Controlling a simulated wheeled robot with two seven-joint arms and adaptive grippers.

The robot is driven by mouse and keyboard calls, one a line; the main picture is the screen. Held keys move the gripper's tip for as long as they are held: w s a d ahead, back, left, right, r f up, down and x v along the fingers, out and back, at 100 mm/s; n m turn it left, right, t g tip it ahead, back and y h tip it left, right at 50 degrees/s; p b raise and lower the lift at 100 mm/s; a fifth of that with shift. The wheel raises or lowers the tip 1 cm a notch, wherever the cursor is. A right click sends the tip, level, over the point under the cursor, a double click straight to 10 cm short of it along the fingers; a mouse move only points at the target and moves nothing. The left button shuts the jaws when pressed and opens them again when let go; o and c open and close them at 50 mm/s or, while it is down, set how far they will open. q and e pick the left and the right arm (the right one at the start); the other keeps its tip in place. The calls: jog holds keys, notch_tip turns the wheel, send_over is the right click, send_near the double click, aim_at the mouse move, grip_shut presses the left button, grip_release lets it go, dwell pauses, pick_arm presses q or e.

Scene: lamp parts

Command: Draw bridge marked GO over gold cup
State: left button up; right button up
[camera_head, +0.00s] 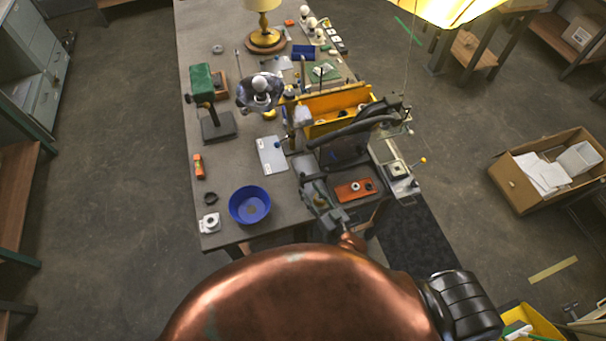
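No GO marking is legible, so I cannot pick out the bridge. My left gripper is not in view.
A blue bowl (249,205) stands at the table's near end. A yellow bin (335,108) and black bent arm-like parts crowd the right edge. A brass lamp (263,35) stands at the far end. The table's left strip has bare room.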

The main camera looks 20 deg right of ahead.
aim_at(303, 175)
jog(key=shift+w+d+m+t+h, duration=0.3)
jog(key=shift+w+d+m+h, duration=0.1)
jog(key=shift+w, duration=0.05)
jog(key=p+x, duration=0.1)
jog(key=x, duration=0.6)
jog(key=shift+w, duration=0.2)
jog(key=shift+c, duration=0.2)
grip_shut()
